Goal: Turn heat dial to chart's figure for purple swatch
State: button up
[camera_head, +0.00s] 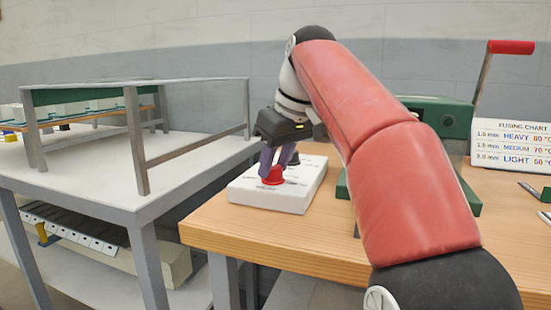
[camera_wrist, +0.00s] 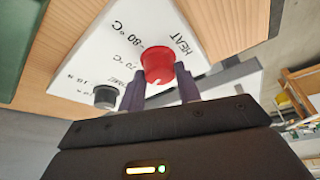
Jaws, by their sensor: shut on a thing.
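The red heat dial (camera_head: 273,176) sits on a white control box (camera_head: 305,185) near the table's left edge. In the wrist view the dial (camera_wrist: 158,62) stands beside printed "HEAT", "80 °C" and "70 °C" marks; other marks are partly hidden. My gripper (camera_head: 275,166) points down at the dial, its purple fingers shut on the dial's two sides. Which figure the dial points to cannot be told. I cannot make out a purple swatch.
A green press (camera_head: 440,117) with a red-handled lever (camera_head: 511,47) stands behind my arm. Small tools lie at the table's right edge. A grey bench (camera_head: 90,190) with a raised rack stands to the left.

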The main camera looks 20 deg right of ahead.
jog(key=m+p, duration=0.1)
jog(key=m, duration=0.1)
jog(key=m+h, duration=0.1)
jog(key=m, duration=0.1)
jog(key=shift+a+t+h+p, duration=0.2)
jog(key=shift+t+h+p, duration=0.1)
jog(key=shift+p, duration=0.1)
jog(key=m+h, duration=0.2)
jog(key=m, duration=0.3)
jog(key=shift+a+m, duration=0.1)
jog(key=shift+m, duration=0.3)
jog(key=o, duration=1)
jog(key=shift+c, duration=0.2)
jog(key=v, duration=0.7)
jog(key=shift+r, duration=0.4)
